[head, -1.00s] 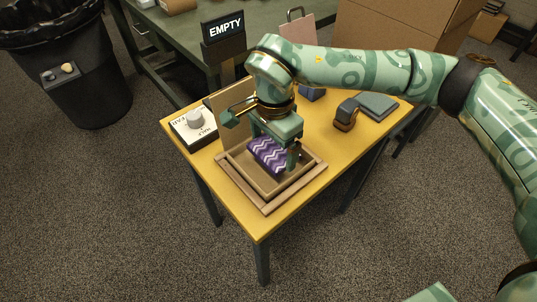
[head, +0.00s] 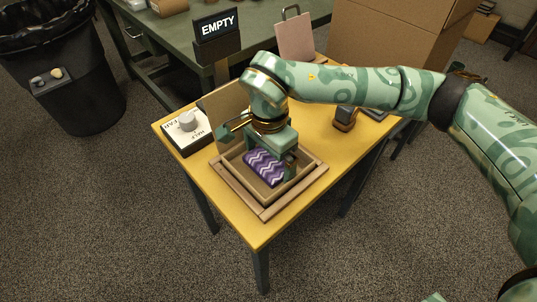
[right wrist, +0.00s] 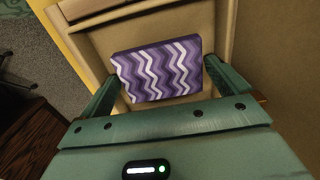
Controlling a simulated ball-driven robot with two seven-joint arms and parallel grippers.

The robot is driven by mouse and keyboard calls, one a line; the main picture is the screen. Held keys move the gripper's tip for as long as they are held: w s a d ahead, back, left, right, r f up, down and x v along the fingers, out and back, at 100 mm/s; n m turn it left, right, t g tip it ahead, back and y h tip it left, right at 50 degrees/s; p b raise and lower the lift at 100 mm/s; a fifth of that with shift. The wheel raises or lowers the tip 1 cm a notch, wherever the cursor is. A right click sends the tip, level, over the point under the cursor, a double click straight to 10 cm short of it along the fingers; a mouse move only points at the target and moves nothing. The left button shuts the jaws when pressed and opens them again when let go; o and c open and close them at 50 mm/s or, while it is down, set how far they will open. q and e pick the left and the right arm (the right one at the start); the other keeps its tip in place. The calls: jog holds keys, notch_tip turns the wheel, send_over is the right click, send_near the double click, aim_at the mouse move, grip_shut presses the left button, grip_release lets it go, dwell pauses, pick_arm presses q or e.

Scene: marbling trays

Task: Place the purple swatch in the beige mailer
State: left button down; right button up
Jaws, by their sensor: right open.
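The purple swatch (head: 264,168), with white and lilac zigzags, lies inside the open beige mailer (head: 299,190) on the yellow table. My right gripper (head: 268,157) is open over the mailer. In the right wrist view the swatch (right wrist: 158,70) lies on the mailer's floor, between and a little beyond the two spread fingers of my right gripper (right wrist: 160,88). Whether a finger touches the swatch I cannot tell. The mailer's lid (head: 222,108) stands raised at its back, partly hidden by my gripper. My left gripper is not in view.
The mailer sits on a wooden tray (head: 264,214). A dial box (head: 185,131) stands left of it on the yellow table (head: 172,125). A dark brown-topped object (head: 345,117) stands to the right. An EMPTY sign (head: 216,24) stands behind. The table's front right is clear.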

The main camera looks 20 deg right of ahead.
aim_at(268, 161)
pick_arm(q)
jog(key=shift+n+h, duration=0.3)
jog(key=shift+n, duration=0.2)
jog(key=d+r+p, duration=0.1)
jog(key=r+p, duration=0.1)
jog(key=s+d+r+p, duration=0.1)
jog(key=p, duration=0.2)
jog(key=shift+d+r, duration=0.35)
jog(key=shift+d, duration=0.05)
pick_arm(e)
notch_tip(268, 161, up, 12)
